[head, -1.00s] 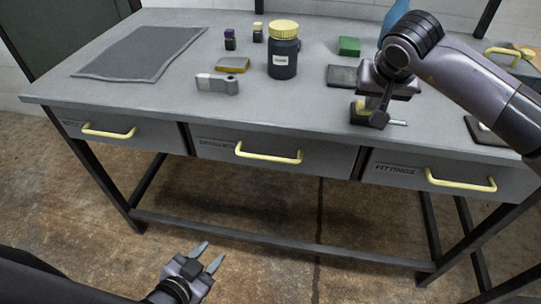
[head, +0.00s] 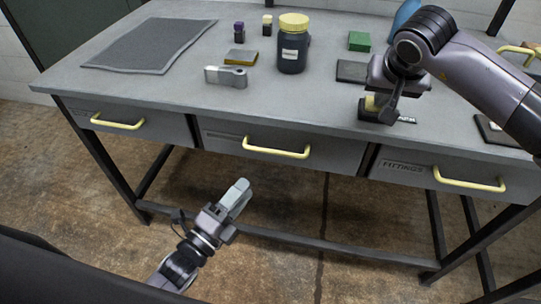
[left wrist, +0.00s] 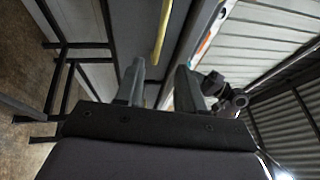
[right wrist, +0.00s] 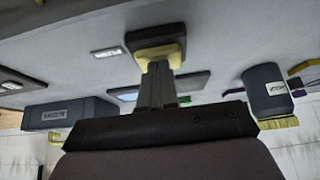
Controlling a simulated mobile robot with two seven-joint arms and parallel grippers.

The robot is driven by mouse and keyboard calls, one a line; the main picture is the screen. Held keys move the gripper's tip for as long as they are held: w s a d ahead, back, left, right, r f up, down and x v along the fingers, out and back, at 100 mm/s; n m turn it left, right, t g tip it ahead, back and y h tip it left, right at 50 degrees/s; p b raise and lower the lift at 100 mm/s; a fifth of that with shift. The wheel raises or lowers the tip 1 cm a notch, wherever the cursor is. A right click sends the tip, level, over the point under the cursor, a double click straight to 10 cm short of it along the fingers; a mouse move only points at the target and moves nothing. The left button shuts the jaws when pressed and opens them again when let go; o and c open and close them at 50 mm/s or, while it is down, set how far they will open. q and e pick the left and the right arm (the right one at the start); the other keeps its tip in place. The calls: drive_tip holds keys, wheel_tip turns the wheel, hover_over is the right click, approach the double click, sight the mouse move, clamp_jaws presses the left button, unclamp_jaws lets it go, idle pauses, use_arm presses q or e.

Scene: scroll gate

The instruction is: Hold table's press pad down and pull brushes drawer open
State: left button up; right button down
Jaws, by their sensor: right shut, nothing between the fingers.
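The press pad (head: 371,103) has a yellow top on a dark base and stands on the table (head: 290,95). It also shows in the right wrist view (right wrist: 153,45). My right gripper (right wrist: 158,66) is shut and empty, its tips at the yellow top, seemingly touching it. The drawers are the left one (head: 150,128), the middle one (head: 325,150) and the fittings one (head: 450,170), all shut. The other labels are blurred; I cannot tell which reads brushes. My left gripper (head: 238,193) is open, below and in front of the middle drawer's yellow handle (head: 276,149), apart from it.
On the table are a dark mat (head: 150,46), a yellow-lidded jar (head: 292,45), a grey tool (head: 226,76), a yellow-brown block (head: 240,57) and a green block (head: 359,41). Dark table legs and a low crossbar (head: 290,240) stand below the drawers. The floor in front is clear.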

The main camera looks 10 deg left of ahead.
use_arm(q)
drive_tip(key=x, duration=1.1)
drive_tip(key=shift+w, duration=0.15)
drive_tip(key=shift+c, duration=0.3)
